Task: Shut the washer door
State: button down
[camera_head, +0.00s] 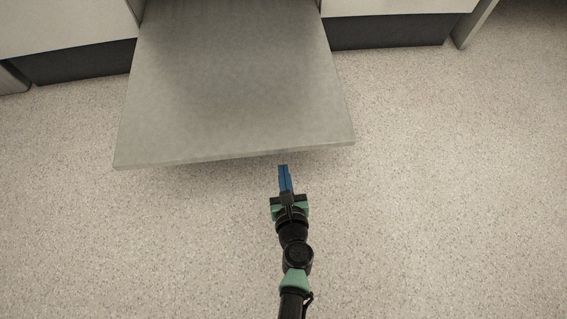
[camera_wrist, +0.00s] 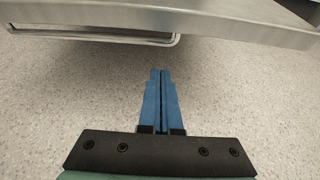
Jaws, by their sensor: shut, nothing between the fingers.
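The washer door (camera_head: 235,95) is a grey metal panel, folded down and open, jutting out flat over the floor in the head view. Its front edge (camera_wrist: 230,28) crosses the top of the wrist view, with a metal bar handle (camera_wrist: 95,36) under it. My gripper (camera_head: 283,167) has blue fingers pressed together with nothing between them. In the head view the fingertips are just in front of the door's front edge, right of its middle. In the wrist view the fingers (camera_wrist: 160,72) point toward the door's underside and appear apart from it. The washer's inside is out of view.
Pale cabinet fronts with dark bases stand on both sides of the door, left (camera_head: 75,62) and right (camera_head: 390,32). The speckled floor (camera_head: 440,200) is clear around my arm and in front of the door.

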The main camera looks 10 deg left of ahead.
jog(key=r+p, duration=0.1)
jog(key=w+r+p, duration=0.1)
jog(key=r+p, duration=0.1)
jog(key=shift+w+a+r, duration=0.15)
jog(key=shift+a+r, duration=0.05)
jog(key=shift+r, duration=0.05)
jog(key=shift+r, duration=0.1)
